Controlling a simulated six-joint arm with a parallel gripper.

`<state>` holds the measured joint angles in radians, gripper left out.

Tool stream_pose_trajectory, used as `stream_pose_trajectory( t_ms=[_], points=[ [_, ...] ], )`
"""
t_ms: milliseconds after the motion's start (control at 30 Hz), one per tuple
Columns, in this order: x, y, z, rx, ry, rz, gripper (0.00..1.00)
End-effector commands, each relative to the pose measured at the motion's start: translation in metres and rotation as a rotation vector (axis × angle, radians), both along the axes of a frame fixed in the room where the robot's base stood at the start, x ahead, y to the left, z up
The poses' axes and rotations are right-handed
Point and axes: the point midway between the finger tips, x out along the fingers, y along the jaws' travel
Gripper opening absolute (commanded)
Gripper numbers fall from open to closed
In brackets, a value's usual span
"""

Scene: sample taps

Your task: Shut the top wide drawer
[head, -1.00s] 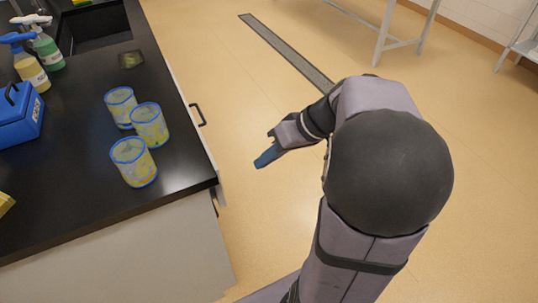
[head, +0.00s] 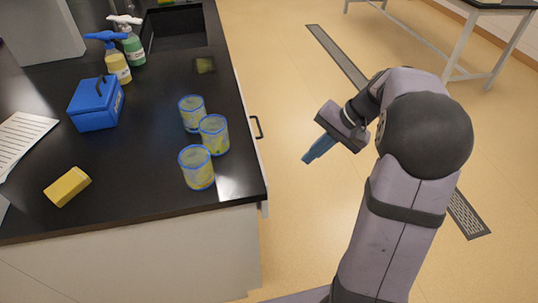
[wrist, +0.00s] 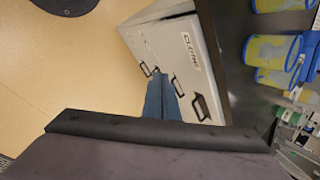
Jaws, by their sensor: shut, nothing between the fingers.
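The pale cabinet under the black counter has a drawer front (head: 248,110) along its right side, with a dark handle (head: 256,127). Its pale edge sticks out slightly past the counter edge; how far it is open I cannot tell. My gripper (head: 308,159) has blue fingers pressed together and is empty. It hangs over the floor, right of the handle and apart from it. In the wrist view, the closed fingers (wrist: 160,96) point toward the cabinet front (wrist: 160,42), which has several dark handles. The fingers partly hide that front.
Several blue-rimmed yellow cups (head: 197,168) stand near the counter edge. A blue box (head: 96,103), a yellow sponge (head: 67,187) and spray bottles (head: 118,65) are farther left. The floor (head: 290,215) beside the cabinet is clear.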

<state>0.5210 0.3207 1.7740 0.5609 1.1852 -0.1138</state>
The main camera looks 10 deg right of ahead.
Motion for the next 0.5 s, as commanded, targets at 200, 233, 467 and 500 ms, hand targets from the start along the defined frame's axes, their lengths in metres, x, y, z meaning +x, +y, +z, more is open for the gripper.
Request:
stream_pose_trajectory(
  t_ms=[200, 233, 467, 500],
  points=[
    [0.037, 0.006, 0.006, 0.021, 0.253, -0.304, 0.0],
    [0.041, 0.007, 0.006, 0.021, 0.285, -0.347, 0.0],
    [0.068, 0.016, -0.002, 0.004, 0.471, -0.628, 0.0],
    [0.071, 0.017, -0.003, 0.001, 0.493, -0.666, 0.0]
  ],
)
